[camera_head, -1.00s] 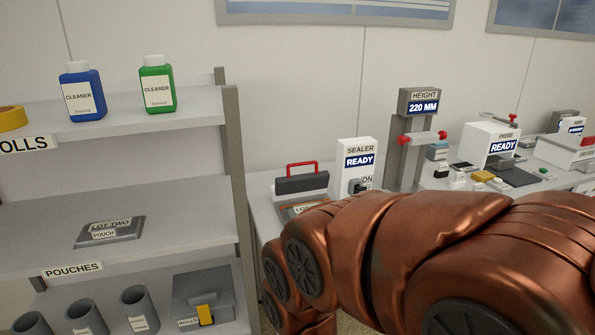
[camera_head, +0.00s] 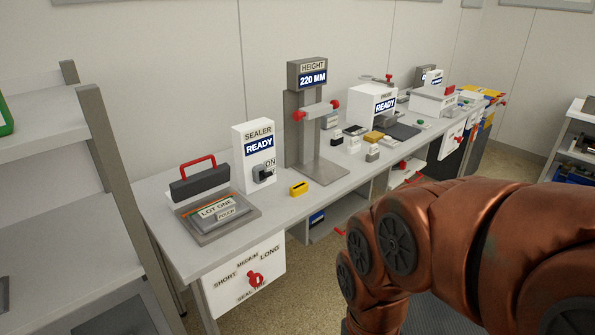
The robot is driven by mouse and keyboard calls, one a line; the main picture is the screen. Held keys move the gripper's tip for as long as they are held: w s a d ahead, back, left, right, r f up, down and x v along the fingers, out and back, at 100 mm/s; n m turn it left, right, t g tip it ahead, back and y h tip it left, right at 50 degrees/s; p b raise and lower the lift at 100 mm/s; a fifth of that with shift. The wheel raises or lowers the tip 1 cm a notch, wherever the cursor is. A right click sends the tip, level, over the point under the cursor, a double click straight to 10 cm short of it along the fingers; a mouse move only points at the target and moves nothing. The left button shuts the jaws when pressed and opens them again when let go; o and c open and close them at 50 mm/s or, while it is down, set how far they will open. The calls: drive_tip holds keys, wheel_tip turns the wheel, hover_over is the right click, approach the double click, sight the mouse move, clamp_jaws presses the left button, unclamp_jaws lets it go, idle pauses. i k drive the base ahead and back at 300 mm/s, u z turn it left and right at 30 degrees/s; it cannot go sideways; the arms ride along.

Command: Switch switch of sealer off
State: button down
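The sealer (camera_head: 240,168) is a white upright box at the left end of the workbench. Its screen (camera_head: 259,147) reads READY. Its switch (camera_head: 263,173) is a dark knob low on the front, with the label ON beside it. In front of the box lies the sealer's plate (camera_head: 208,237) with a pouch marked LOT ONE (camera_head: 217,212) on it, under a raised dark bar with a red handle (camera_head: 198,161). My copper-coloured arm fills the lower right, apart from the sealer. My gripper is out of view.
A panel (camera_head: 245,287) below the bench front has a red dial marked SHORT, MEDIUM, LONG. A small yellow block (camera_head: 299,188) lies right of the sealer. A height stand (camera_head: 307,110) rises beyond. A shelf (camera_head: 60,190) stands close left; floor shows before the bench.

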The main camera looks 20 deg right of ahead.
sight(264, 175)
drive_tip(key=u, duration=0.8)
drive_tip(key=i, duration=1)
drive_tip(key=u, duration=0.05)
